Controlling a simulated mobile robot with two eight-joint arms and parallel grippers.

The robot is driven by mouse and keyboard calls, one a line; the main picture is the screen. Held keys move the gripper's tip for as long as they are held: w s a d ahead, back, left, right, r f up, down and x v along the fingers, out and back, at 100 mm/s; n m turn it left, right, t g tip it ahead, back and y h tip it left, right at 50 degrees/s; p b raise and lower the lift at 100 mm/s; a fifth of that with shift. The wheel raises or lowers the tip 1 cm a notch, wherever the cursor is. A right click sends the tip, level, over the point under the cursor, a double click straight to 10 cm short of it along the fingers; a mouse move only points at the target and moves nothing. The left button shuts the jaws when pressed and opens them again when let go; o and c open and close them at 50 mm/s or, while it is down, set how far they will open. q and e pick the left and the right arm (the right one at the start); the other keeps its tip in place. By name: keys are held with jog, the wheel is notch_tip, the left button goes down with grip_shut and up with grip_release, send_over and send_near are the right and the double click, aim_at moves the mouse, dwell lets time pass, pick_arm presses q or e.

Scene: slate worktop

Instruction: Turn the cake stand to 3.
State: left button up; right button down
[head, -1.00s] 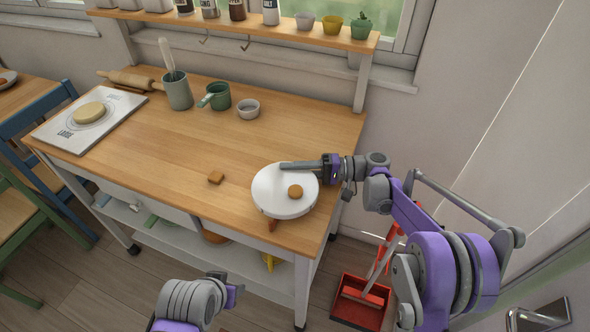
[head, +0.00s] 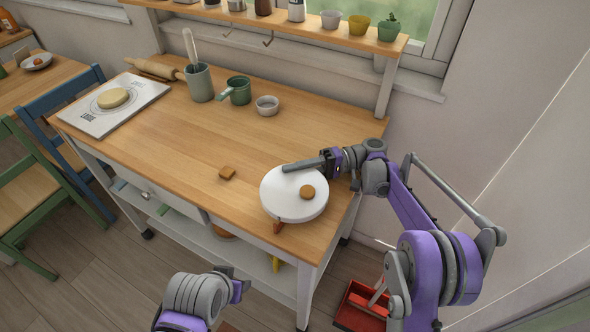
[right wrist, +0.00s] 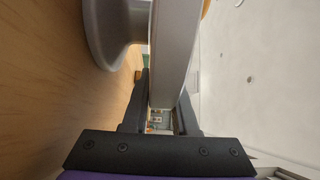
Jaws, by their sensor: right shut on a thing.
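The cake stand (head: 280,205) is a white round plate near the front right corner of the worktop. A round brown biscuit (head: 307,192) lies on it, right of centre. A small brown pointed piece (head: 278,227) shows below its front rim. I cannot read any numbers on the stand. My right gripper (head: 290,168) reaches over the stand's back edge. In the right wrist view, its dark fingers (right wrist: 163,108) are on both sides of the plate's rim (right wrist: 175,50), and the stand's foot (right wrist: 112,30) shows beside it. My left gripper (head: 236,285) is low in front of the worktop, away from the stand.
Behind are a white bowl (head: 267,105), a green cup (head: 239,90) and a utensil pot (head: 200,82). A board with a round yellow piece (head: 113,98) lies far left. The middle of the worktop is clear.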

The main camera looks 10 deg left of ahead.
dwell(0.5)
jog(key=c, duration=0.7)
grip_release()
jog(key=shift+w+d, duration=0.2)
jog(key=shift+d, duration=0.2)
jog(key=b+v, duration=0.1)
jog(key=v, duration=0.3)
jog(key=shift+w+d+f, duration=0.1)
jog(key=shift+d, duration=0.05)
jog(key=b+v, duration=0.1)
jog(key=b, duration=0.8)
jog(key=shift+w+d+f, duration=0.1)
jog(key=shift+w+d, duration=0.1)
jog(key=shift+d, duration=0.15)
jog(key=shift+d+r+b, duration=0.15)
jog(key=shift+r+b, duration=0.05)
jog(key=shift+b, duration=0.6)
